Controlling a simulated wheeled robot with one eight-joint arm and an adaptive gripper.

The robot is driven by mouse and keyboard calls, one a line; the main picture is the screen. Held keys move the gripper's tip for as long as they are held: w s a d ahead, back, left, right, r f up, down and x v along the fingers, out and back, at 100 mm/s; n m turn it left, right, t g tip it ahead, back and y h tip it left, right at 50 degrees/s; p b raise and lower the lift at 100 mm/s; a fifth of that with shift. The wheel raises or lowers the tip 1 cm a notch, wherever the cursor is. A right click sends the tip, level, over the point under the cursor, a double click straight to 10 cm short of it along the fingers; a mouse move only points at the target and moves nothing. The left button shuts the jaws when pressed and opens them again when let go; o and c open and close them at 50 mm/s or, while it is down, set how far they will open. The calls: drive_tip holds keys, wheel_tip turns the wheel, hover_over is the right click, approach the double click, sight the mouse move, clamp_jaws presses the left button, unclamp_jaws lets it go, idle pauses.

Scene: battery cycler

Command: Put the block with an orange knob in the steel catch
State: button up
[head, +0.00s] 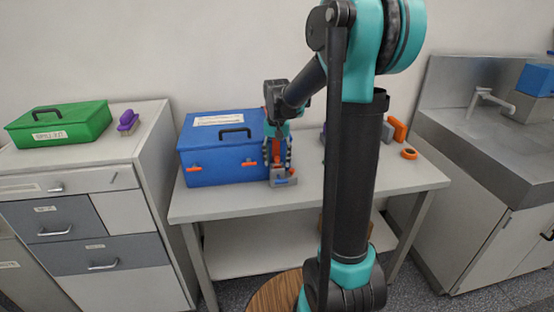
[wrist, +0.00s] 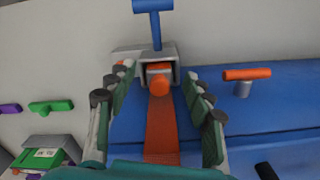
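In the wrist view an orange knob (wrist: 158,84) shows at the mouth of a grey steel housing (wrist: 172,52), apparently the catch. How far its block sits inside is hidden. A blue T-shaped handle (wrist: 154,24) stands out from the housing's far side. An orange strip (wrist: 161,130) runs from below the knob toward the wrist. My gripper (wrist: 158,72) has its fingers apart, one on each side of the knob, with gaps beside it. In the head view my gripper (head: 279,166) points down over the grey catch (head: 284,180) on the table, beside the blue box.
The blue box (head: 215,160) with orange latches and a black handle stands close left of my gripper. A green box (head: 60,124) and a purple item (head: 127,121) sit on the left cabinet. Orange items (head: 409,153) lie at the table's right. A sink (head: 510,105) is far right.

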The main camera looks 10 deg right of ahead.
sight(277, 158)
wheel_tip(277, 158, up, 12)
drive_tip(key=s+d+f+n+t, duration=0.1)
drive_tip(key=s+d+f+t, duration=0.1)
drive_tip(key=s+f, duration=0.8)
drive_tip(key=s+d+f+n+t, duration=0.2)
drive_tip(key=s+f, duration=0.9)
drive_tip(key=s, duration=0.1)
